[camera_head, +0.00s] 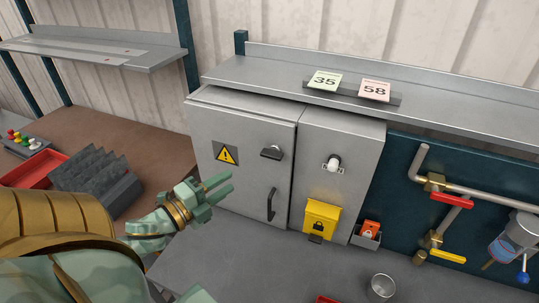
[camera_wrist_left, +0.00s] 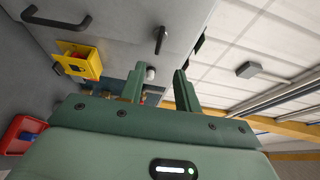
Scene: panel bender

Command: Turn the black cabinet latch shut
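The black cabinet latch (camera_head: 271,152) sits on the upper right part of the grey left cabinet door (camera_head: 235,135); its lever lies roughly horizontal in the head view. The latch also shows in the left wrist view (camera_wrist_left: 161,40), beyond the fingertips. A dark gap runs along the door's right edge. My left gripper (camera_head: 229,184) is in front of the door, below and left of the latch and apart from it. In the left wrist view its two fingers (camera_wrist_left: 158,78) stand apart with nothing held between them. My right gripper is not in view.
A black pull handle (camera_head: 271,204) is below the latch. A white knob (camera_head: 332,163) and a yellow lock box (camera_head: 320,217) are on the right panel. A metal cup (camera_head: 381,287) stands on the bench, and a grey shelf (camera_head: 450,105) runs above.

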